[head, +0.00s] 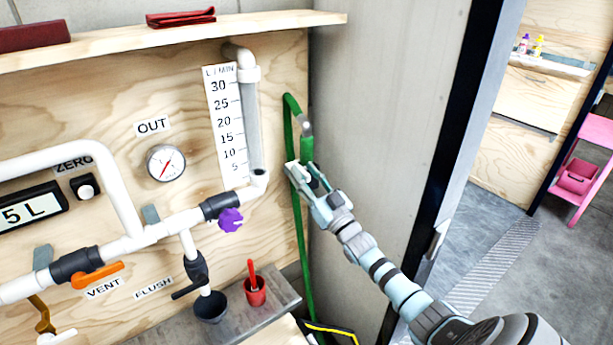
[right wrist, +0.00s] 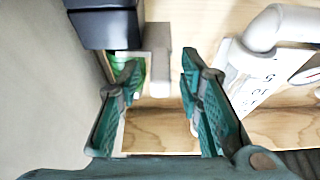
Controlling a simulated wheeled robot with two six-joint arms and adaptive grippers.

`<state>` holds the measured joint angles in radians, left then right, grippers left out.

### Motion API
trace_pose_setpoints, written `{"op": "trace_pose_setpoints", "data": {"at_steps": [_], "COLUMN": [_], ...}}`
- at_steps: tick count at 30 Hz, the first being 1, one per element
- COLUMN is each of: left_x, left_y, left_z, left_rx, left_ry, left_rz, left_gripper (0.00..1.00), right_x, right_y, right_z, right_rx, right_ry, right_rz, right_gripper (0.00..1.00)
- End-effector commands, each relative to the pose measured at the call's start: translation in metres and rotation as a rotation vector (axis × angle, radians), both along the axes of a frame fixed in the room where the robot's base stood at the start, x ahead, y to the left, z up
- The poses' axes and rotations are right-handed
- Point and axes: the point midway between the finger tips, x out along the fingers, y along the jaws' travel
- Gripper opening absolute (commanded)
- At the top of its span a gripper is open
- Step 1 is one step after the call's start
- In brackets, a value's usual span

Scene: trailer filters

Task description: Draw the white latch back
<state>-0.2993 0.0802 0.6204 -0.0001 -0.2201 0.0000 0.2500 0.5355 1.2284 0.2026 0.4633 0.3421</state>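My right gripper (head: 307,178) is in front of the wood panel's right edge, by the grey side wall. In the right wrist view its two fingers (right wrist: 160,78) stand apart with nothing clamped between them. A pale grey-white piece (right wrist: 158,50) shows between and beyond the fingertips, beside a dark box-like part (right wrist: 103,22); it may be the white latch, but I cannot tell for sure. In the head view no latch can be made out there; the gripper may hide it. My left gripper is not in view.
A green hose (head: 299,240) hangs close behind the right gripper. A clear flow tube (head: 254,125) with a scale, a purple knob (head: 231,220) and a gauge (head: 166,163) are to the left. A red cup (head: 255,291) stands below. The grey wall (head: 385,90) is close on the right.

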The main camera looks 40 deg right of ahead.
Motion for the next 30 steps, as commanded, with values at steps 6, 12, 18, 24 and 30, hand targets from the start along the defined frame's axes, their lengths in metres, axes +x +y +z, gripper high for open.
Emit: {"op": "trace_pose_setpoints", "data": {"at_steps": [6, 12, 18, 24, 30], "left_x": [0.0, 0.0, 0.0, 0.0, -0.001], "left_y": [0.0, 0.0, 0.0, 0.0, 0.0], "left_z": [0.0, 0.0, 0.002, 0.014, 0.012], "left_rx": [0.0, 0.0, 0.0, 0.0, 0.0], "left_ry": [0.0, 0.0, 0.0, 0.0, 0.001], "left_rz": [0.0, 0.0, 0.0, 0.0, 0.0], "left_gripper": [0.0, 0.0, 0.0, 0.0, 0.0], "right_x": [0.0, -0.001, -0.001, 0.0, 0.0], "right_y": [0.0, 0.0, 0.001, 0.023, 0.025], "right_z": [0.0, 0.0, 0.0, 0.002, -0.001], "right_rx": [0.0, -0.001, -0.001, 0.002, -0.002], "right_ry": [0.0, 0.0, 0.0, 0.001, 0.001], "right_rz": [0.0, -0.001, -0.001, 0.001, 0.001], "right_gripper": [0.16, 0.0, 0.0, 0.0, 0.0]}}
